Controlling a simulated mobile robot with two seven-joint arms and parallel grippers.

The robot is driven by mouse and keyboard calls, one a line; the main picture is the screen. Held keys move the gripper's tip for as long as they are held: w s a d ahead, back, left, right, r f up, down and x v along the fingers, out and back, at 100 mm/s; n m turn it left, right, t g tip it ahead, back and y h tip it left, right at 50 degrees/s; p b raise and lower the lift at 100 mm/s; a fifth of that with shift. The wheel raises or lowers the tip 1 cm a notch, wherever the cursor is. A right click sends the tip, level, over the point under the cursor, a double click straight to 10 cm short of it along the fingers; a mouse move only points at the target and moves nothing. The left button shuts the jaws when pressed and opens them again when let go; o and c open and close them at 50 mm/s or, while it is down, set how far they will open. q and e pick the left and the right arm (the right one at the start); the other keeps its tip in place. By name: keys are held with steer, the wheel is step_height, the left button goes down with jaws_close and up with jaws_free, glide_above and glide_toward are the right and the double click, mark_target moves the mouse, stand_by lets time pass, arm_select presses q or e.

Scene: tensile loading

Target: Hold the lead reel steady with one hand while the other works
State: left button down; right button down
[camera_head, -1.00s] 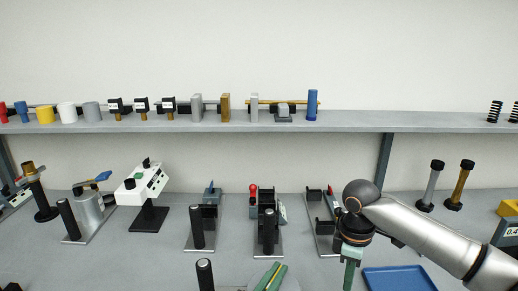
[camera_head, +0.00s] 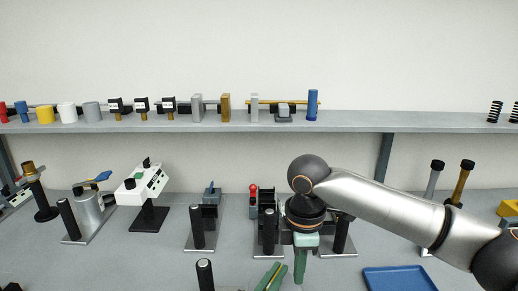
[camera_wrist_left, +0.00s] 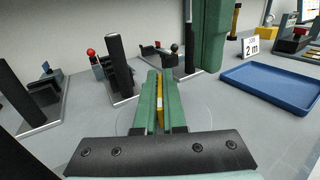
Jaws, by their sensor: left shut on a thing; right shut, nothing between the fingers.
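My left gripper (camera_head: 270,277) shows as two green fingers at the bottom edge of the head view. In the left wrist view the fingers (camera_wrist_left: 159,85) are shut on a narrow yellow thing (camera_wrist_left: 160,112), mostly hidden between them. I cannot tell whether this is part of the lead reel; no reel is clearly recognisable. My right gripper (camera_head: 300,268) points down just right of the left one, shut and empty, apart from it. Its green part (camera_wrist_left: 208,35) also shows in the left wrist view, behind and right of the left fingers.
Black-post fixtures on plates (camera_head: 197,228) stand behind the grippers, one partly hidden by my right arm. A blue tray (camera_head: 400,279) lies at right, with bare table between. A white box on a stand (camera_head: 141,186) is at left. A shelf (camera_head: 350,122) crosses the back.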

steer(key=shift+f, duration=1.2)
steer(key=shift+w+a, duration=0.25)
steer(key=shift+a, duration=0.3)
stand_by(0.3)
steer(key=shift+w, duration=0.25)
steer(key=shift+w+d, duration=0.15)
steer(key=shift+w, duration=0.95)
steer(key=shift+w+a, duration=0.2)
steer(key=shift+w, duration=0.1)
